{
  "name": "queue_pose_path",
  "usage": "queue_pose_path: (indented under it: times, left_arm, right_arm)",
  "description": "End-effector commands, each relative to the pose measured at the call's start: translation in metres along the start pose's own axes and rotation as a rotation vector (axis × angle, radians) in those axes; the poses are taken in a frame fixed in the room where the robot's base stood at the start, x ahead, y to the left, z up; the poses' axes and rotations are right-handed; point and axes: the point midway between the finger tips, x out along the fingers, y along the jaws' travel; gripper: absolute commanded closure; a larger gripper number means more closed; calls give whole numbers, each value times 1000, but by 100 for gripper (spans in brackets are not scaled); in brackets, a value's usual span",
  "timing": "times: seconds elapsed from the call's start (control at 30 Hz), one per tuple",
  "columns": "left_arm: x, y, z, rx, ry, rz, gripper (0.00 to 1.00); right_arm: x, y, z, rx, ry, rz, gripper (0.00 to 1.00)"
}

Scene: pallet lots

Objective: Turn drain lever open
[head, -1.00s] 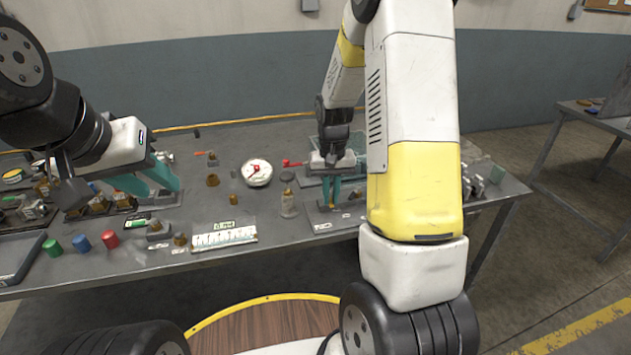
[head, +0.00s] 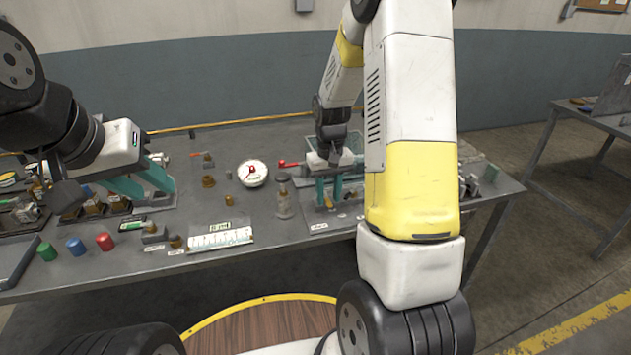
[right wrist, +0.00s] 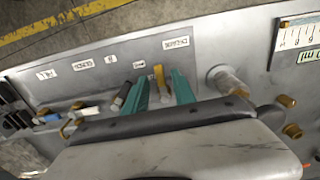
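A yellow lever (right wrist: 160,78) stands by a small label plate on the bench, and it also shows in the head view (head: 328,197). My right gripper (right wrist: 162,86) points down over the bench, its teal fingers on either side of the lever. Gaps show between lever and fingers, so the gripper looks open around it; it also shows in the head view (head: 329,192). The lever's base is partly hidden. A label (right wrist: 175,43) lies in front of the lever; its print is too small to read surely. My left gripper (head: 143,187) is open and empty over the bench's left part.
A dark-handled part (right wrist: 122,94) stands close beside one right finger. Coloured cylinders (head: 75,245) stand front left.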

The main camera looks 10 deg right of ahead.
Motion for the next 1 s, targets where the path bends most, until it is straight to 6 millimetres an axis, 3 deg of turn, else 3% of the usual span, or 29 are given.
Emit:
queue_pose_path:
  times: [0.37, 0.73, 1.0]
  left_arm:
    - [0, 0, 0, 0, 0, 0, 64]
    - [0, 0, 0, 0, 0, 0, 64]
    - [0, 0, 0, 0, 0, 0, 64]
  right_arm:
    - [-4, 0, 0, 2, -1, 0, 66]
    - [-62, 0, -1, 1, 3, 0, 66]
    - [-78, 0, 0, 1, -1, 0, 66]
